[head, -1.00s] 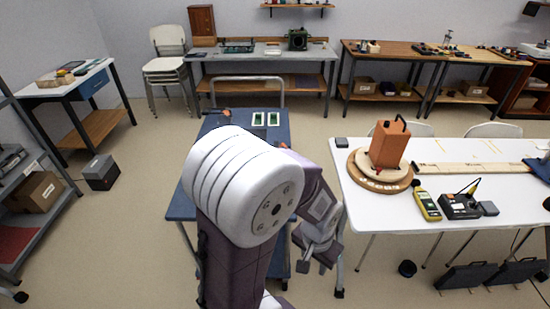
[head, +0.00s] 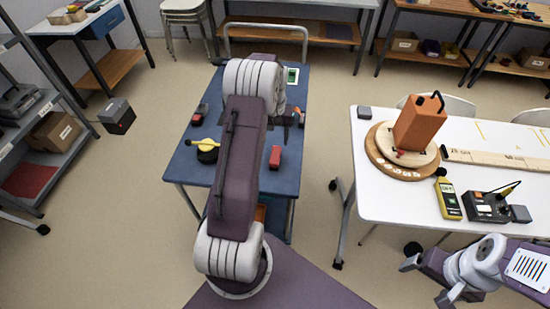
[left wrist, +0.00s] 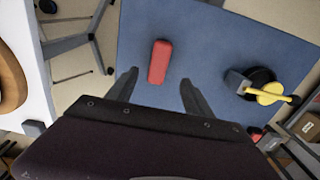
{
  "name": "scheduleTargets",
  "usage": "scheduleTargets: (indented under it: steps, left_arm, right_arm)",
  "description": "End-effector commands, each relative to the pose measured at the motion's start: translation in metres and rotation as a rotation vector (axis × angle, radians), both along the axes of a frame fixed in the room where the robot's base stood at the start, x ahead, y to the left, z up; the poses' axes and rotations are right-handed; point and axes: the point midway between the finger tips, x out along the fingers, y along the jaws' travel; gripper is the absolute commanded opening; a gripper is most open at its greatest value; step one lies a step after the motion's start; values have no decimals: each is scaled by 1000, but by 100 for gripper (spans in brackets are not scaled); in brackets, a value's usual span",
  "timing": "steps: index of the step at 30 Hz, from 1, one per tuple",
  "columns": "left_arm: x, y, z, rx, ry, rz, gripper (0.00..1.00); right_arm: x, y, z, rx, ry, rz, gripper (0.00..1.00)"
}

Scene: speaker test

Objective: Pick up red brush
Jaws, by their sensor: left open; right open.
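The red brush (head: 275,157) appears as a small red block lying on the blue cart top (head: 250,180). It also shows in the left wrist view (left wrist: 159,62), lengthwise between and just beyond the fingertips. My left gripper (left wrist: 158,78) is open and empty above the cart, pointing down. In the head view my left gripper (head: 289,119) is partly hidden by its own wrist, a little behind the brush. My right gripper (head: 426,281) is open and empty at the lower right, below the white table's front edge.
A black round object with a yellow handled tool (head: 207,150) and a dark red device (head: 200,114) lie on the cart's left side. A green board (head: 292,76) lies at the back. The white table (head: 400,205) stands to the right, carrying an orange box (head: 419,124).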

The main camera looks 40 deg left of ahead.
Motion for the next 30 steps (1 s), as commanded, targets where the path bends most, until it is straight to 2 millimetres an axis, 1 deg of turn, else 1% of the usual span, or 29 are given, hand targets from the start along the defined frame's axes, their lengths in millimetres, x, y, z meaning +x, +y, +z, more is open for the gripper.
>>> scheduleTargets:
  steps: [2,7,12,18,19,22,27,28,29,30]
  left_arm:
    - [0,-1,-6,0,1,-1,60]
    - [0,-1,-32,-1,2,-2,60]
    - [0,-1,-43,0,-1,-3,60]
    - [1,-1,-79,0,1,-3,60]
    - [2,-1,-83,0,0,-3,60]
    - [2,0,-89,1,-2,-3,60]
    - [2,0,-90,1,-3,-3,60]
    - [2,0,-90,1,-3,-3,57]
    - [2,0,-89,1,-3,-3,49]
    - [2,0,-89,1,-3,-3,38]
  right_arm:
    - [0,0,0,0,0,0,85]
    - [0,0,0,0,0,0,85]
    - [0,0,0,0,0,0,85]
    - [0,0,2,0,0,0,85]
    - [0,0,2,0,0,0,85]
    - [0,0,2,0,0,0,85]
    - [0,0,2,0,0,0,85]
    - [0,0,2,0,0,0,85]
    - [0,0,2,0,0,0,85]
    - [0,0,2,0,0,0,85]
